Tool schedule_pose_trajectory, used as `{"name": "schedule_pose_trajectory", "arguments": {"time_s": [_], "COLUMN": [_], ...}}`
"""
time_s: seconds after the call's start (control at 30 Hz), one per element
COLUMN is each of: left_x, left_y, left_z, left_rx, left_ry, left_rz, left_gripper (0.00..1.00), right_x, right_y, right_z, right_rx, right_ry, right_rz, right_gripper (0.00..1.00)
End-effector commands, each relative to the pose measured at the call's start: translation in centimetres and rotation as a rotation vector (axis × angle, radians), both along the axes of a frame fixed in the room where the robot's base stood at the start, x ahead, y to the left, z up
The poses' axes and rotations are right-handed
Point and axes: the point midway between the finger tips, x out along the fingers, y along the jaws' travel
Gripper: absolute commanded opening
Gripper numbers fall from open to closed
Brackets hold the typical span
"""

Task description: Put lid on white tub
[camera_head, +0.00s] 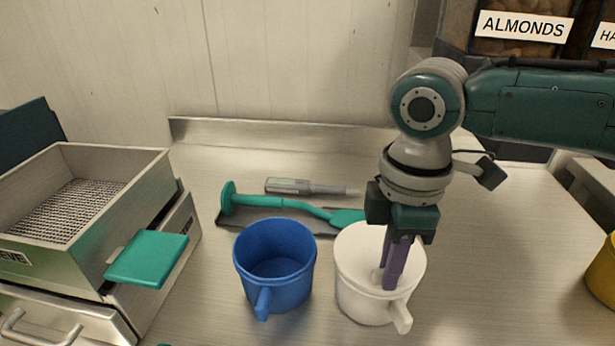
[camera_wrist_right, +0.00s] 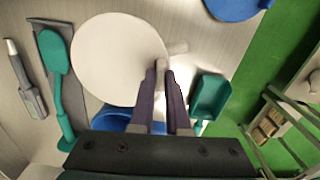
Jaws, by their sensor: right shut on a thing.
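The white tub (camera_head: 365,303) stands upright on the steel counter, its handle (camera_head: 403,318) toward the front. A flat white lid (camera_head: 355,250) covers the tub's top; it shows as a round disc in the right wrist view (camera_wrist_right: 115,60). I cannot tell whether it is fully seated or slightly above the rim. My right gripper (camera_head: 390,285) points down over the tub, its purple fingers shut on the lid near its front edge. My left gripper is not in view.
A blue tub (camera_head: 275,285) stands just left of the white tub.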

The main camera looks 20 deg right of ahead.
Motion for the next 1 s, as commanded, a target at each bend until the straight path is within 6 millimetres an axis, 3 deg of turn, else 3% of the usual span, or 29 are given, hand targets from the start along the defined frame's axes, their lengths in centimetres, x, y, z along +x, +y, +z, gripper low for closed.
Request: {"name": "schedule_pose_trajectory", "arguments": {"time_s": [0.03,0.07,0.33,0.53,0.8,1.0], "left_x": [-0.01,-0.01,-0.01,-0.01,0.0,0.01], "left_y": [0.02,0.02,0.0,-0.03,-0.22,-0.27], "left_z": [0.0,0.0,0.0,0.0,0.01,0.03], "left_rx": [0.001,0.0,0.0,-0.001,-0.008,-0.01], "left_ry": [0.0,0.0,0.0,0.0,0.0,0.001], "left_rz": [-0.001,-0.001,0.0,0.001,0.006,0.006], "left_gripper": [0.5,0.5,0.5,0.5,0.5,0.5], "right_x": [0.01,0.01,0.01,0.0,0.0,0.0], "right_y": [0.0,0.0,-0.03,-0.03,-0.02,-0.02], "right_z": [0.01,0.01,0.01,0.0,0.0,0.01], "right_rx": [0.0,0.0,0.0,-0.001,0.0,0.0], "right_ry": [0.0,0.0,-0.001,0.0,0.0,0.0], "right_rz": [0.0,0.0,0.0,0.0,0.0,0.0], "right_gripper": [0.0,0.17,0.48,0.5,0.79,0.79]}}
